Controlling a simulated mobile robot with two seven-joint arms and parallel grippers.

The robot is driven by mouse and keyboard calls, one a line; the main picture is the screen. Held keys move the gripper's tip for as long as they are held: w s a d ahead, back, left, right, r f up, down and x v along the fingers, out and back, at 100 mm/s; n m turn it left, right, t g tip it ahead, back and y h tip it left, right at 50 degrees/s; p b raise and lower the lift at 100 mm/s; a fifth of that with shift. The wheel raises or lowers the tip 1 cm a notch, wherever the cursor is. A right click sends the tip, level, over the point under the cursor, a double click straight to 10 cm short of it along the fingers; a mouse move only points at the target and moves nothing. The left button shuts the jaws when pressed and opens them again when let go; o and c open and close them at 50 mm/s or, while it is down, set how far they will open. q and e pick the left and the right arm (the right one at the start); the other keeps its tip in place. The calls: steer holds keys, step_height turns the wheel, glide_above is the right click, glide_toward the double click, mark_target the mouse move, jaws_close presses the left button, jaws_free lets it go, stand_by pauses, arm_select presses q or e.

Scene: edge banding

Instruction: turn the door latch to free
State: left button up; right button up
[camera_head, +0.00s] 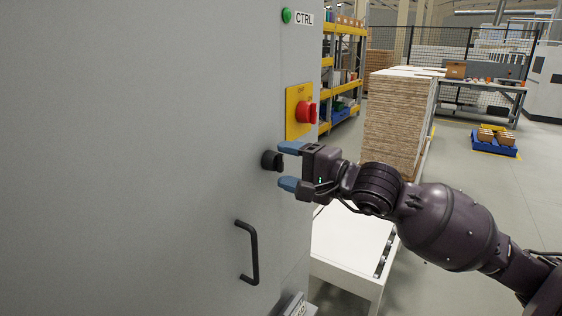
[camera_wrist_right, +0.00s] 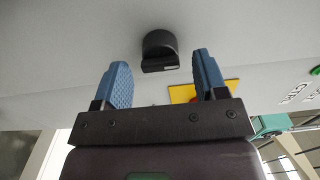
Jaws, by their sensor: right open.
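The door latch is a black round knob (camera_head: 271,160) on the grey cabinet door (camera_head: 150,170), below the red switch. In the right wrist view the latch (camera_wrist_right: 160,52) shows a raised bar and lies ahead of the fingertips, roughly midway between them. My right gripper (camera_head: 288,166) is open, with its two blue fingers one above the other in the head view. Its fingertips are close to the latch; I cannot tell whether they touch it. In the right wrist view my right gripper (camera_wrist_right: 160,78) holds nothing. My left gripper is not in view.
A red knob (camera_head: 307,112) on a yellow plate (camera_head: 293,108) sits just above the latch. A black door handle (camera_head: 250,252) sticks out below it. A green button (camera_head: 287,15) is near the top. A white table (camera_head: 345,245) stands beside the cabinet, and stacked boards (camera_head: 395,125) stand behind.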

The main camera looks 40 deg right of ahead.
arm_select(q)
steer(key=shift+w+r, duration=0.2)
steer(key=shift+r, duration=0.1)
arm_select(e)
steer(key=shift+x, duration=1.05)
steer(key=c, duration=0.9)
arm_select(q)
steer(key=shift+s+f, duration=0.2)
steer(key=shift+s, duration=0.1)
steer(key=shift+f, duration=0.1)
